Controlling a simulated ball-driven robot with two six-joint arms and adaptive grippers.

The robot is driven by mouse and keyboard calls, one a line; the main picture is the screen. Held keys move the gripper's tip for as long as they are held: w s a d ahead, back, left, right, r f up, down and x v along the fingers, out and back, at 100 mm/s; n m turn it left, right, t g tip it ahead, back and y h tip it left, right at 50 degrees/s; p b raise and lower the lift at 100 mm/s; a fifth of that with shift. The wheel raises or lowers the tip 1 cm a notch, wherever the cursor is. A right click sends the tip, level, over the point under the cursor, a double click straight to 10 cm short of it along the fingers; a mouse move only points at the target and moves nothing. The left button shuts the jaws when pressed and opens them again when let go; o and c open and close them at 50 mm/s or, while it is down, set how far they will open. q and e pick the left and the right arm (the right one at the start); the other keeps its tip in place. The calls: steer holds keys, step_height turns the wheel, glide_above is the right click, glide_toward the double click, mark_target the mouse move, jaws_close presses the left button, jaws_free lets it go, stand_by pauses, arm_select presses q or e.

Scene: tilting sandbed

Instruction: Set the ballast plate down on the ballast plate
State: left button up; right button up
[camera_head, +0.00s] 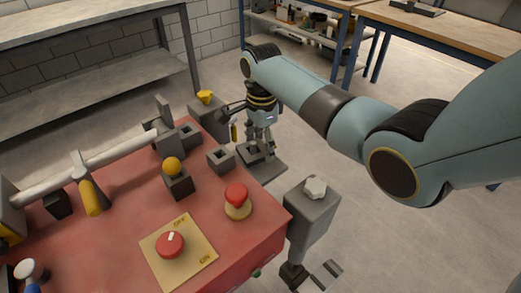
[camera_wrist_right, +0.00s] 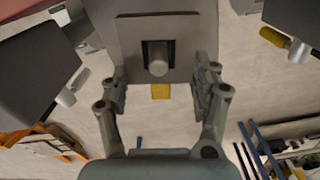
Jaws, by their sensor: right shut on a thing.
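My right gripper (camera_head: 258,150) points down beyond the far right edge of the red table. It is shut on a grey square ballast plate (camera_wrist_right: 182,50) with a dark slot and a round peg in its middle; the plate lies between the two fingers (camera_wrist_right: 158,92) in the right wrist view. A larger grey plate (camera_wrist_right: 105,22) shows behind it there, and in the head view a wide grey plate (camera_head: 273,168) lies under the gripper. I cannot tell whether the two plates touch. My left gripper is not in view.
The red table (camera_head: 120,228) carries a yellow ball on a dark block (camera_head: 178,183), a red mushroom button (camera_head: 237,195), a red OFF/ON knob (camera_head: 170,244) and a pale bar with a yellow handle (camera_head: 90,197). A grey post (camera_head: 312,215) bearing a white lump stands right of the table.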

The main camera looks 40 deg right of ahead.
mark_target(261, 147)
step_height(261, 147, up, 7)
steer(key=shift+r+p, duration=0.15)
steer(key=shift+p, duration=0.2)
step_height(261, 147, up, 8)
steer(key=p, duration=1)
stand_by(0.5)
